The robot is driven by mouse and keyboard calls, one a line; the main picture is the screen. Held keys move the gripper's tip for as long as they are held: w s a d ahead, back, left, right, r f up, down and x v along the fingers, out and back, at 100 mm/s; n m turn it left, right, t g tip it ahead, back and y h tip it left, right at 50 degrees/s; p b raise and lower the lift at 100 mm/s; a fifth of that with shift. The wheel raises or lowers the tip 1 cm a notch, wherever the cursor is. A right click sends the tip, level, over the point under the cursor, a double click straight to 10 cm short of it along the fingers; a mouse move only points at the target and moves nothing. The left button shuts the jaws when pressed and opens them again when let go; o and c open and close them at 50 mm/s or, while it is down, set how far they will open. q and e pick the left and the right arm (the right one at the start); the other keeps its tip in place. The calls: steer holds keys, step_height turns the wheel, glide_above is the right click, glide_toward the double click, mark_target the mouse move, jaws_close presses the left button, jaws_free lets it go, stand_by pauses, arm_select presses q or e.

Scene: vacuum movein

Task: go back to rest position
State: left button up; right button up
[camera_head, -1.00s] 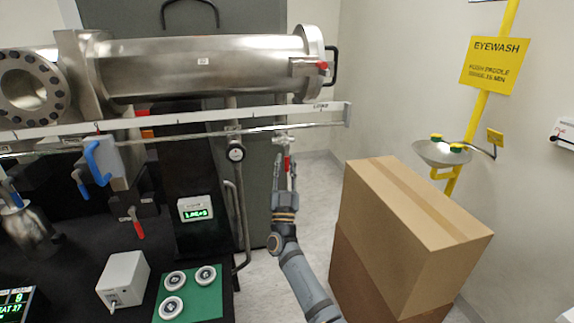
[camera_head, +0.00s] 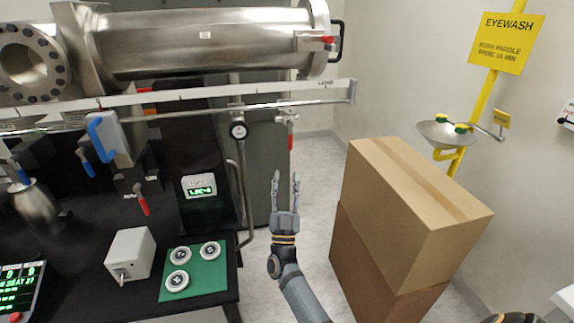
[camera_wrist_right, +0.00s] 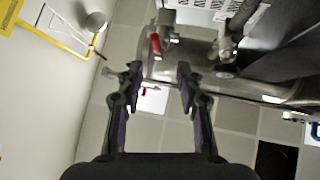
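My right gripper (camera_head: 286,178) is in the middle of the head view, between the black bench and the cardboard boxes. Its two fingers point up and stand apart with nothing between them. The right wrist view also shows the open, empty fingers (camera_wrist_right: 160,75). A red handle (camera_head: 290,140) hangs below the steel rail, just above the gripper and apart from it in the head view. My left gripper is not in view.
Stacked cardboard boxes (camera_head: 410,210) stand close to the right of my arm. The black bench (camera_head: 90,240) with a green mat (camera_head: 208,279) is at left. A steel chamber (camera_head: 210,45) and rail (camera_head: 180,102) cross above. An eyewash basin (camera_head: 440,134) is at the right.

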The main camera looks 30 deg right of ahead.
steer(key=shift+s+a+f, duration=0.15)
steer(key=shift+f, duration=0.1)
step_height(320, 180, down, 22)
steer(key=a+n+g+y, duration=0.3)
steer(key=n+y, duration=0.4)
steer(key=y, duration=0.3)
steer(key=s+f+n+g+y, duration=0.1)
steer(key=s+f+g, duration=0.25)
steer(key=f, duration=0.65)
steer(key=s+f+g+y, duration=0.1)
steer(key=s+f+g, duration=0.3)
steer(key=f, duration=0.7)
steer(key=s+d+f+g, duration=0.1)
steer(key=s+f+g, duration=0.4)
steer(key=s+f, duration=1.1)
steer(key=s+d+f+g, duration=0.1)
steer(key=s+f+g, duration=0.1)
steer(key=s, duration=1)
steer(key=s+d+f+g, duration=0.2)
steer(key=s+f+g, duration=0.1)
steer(key=s, duration=0.9)
steer(key=shift+s+d+f+g, duration=0.2)
steer(key=shift+s+f+g, duration=0.1)
steer(key=shift+g, duration=0.35)
